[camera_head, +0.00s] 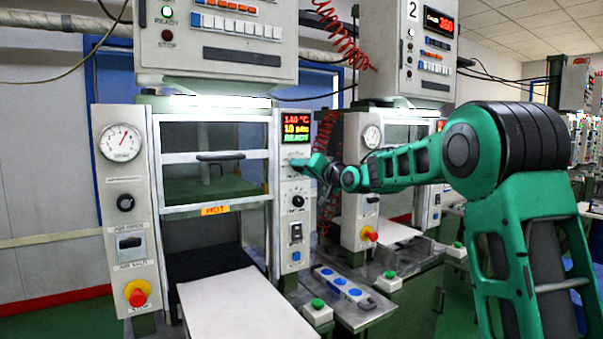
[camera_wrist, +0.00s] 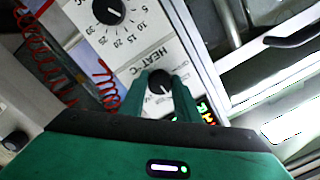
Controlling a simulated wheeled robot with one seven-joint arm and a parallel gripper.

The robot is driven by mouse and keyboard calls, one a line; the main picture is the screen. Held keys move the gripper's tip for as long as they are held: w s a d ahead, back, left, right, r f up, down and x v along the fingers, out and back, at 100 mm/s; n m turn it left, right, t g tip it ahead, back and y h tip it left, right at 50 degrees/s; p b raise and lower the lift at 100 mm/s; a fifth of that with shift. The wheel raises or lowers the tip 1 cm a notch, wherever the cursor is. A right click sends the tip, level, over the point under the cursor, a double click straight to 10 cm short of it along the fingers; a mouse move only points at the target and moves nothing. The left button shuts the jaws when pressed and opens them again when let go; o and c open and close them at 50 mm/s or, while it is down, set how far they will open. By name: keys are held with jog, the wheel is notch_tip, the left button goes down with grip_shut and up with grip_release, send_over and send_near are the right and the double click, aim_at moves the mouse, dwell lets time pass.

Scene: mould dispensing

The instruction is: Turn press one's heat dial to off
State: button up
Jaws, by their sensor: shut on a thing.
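Press one's heat dial is a small round black knob (camera_wrist: 159,82) under the HEAT °C lettering in the wrist view. My gripper (camera_wrist: 161,78) has its two green fingers on either side of this knob and is shut on it. A pale pointer mark shows on the knob, but the setting it points at is hidden by the fingers. In the head view my gripper (camera_head: 308,166) reaches press one's right panel from the right, just below the display (camera_head: 296,127), and covers the heat dial. The display reads 140 °C, 10 sec, READY.
A larger numbered dial (camera_wrist: 109,10) sits beside the heat dial; in the head view it is below (camera_head: 298,201). A rocker switch (camera_head: 295,232) is lower on the panel. Red coiled hoses (camera_head: 328,200) hang close behind my gripper. Press two (camera_head: 372,140) stands to the right.

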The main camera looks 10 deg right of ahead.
jog(key=shift+w+d+f+n+h, duration=0.1)
jog(key=shift+n+h, duration=0.05)
jog(key=shift+n, duration=2.6)
jog(key=shift+s+d+f+n+h, duration=0.1)
jog(key=shift+d+n, duration=0.05)
jog(key=shift+n, duration=2.55)
jog(key=shift+w+d+n+h, duration=0.1)
jog(key=shift+n+h, duration=0.05)
jog(key=shift+n, duration=2.6)
jog(key=o, duration=1)
jog(key=shift+o, duration=0.2)
jog(key=shift+a+r, duration=0.1)
